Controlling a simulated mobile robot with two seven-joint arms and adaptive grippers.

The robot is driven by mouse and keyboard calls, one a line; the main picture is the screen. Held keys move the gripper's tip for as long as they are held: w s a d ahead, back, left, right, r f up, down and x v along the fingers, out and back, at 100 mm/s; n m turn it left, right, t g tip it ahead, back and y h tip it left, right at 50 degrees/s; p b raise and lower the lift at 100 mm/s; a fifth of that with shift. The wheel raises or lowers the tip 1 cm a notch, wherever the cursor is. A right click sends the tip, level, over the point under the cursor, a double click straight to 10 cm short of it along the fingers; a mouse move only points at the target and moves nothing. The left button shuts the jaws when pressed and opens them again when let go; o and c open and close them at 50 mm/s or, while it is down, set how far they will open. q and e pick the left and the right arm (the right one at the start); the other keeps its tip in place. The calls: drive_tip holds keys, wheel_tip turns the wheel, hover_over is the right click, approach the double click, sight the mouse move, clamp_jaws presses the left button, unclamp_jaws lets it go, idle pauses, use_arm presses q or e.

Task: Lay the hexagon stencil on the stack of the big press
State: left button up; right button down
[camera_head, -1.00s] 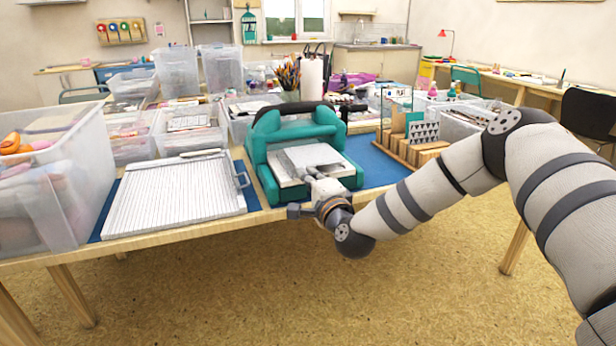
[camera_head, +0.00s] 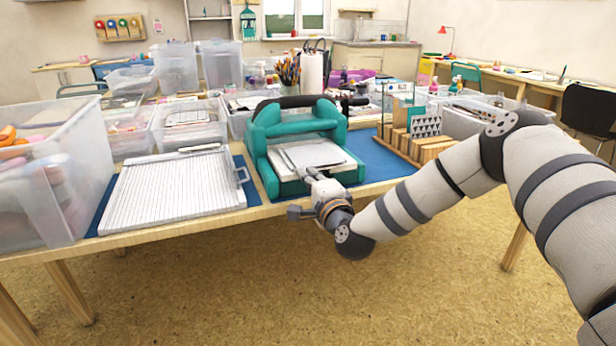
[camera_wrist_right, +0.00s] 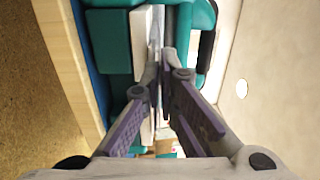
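The big press (camera_head: 262,160) is teal with a black handle and stands on the table, its front facing me. Its stack (camera_head: 325,153) is a pale flat pile in the press opening. My right gripper (camera_head: 310,176) is at the front edge of the stack, low and close to it. In the right wrist view my right gripper (camera_wrist_right: 161,70) has its fingers close together on a thin grey sheet (camera_wrist_right: 155,28), seen edge-on along the pale stack (camera_wrist_right: 141,42). It is probably the hexagon stencil; no hexagon pattern can be made out. My left gripper is not in view.
A white ridged board (camera_head: 172,195) lies left of the press. A wooden rack (camera_head: 437,150) with upright patterned sheets (camera_head: 425,127) stands to the right. Clear bins (camera_head: 48,175) crowd the left and back. Blue mat (camera_head: 378,163) shows bare between press and rack.

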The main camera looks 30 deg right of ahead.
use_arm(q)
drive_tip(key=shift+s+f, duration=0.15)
use_arm(e)
drive_tip(key=shift+f, duration=0.4)
idle(0.4)
drive_tip(key=c, duration=1.7)
unclamp_jaws()
drive_tip(key=shift+s, duration=0.1)
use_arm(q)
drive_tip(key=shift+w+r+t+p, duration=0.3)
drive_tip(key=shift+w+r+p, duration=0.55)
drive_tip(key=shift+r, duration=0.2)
use_arm(e)
drive_tip(key=v, duration=0.5)
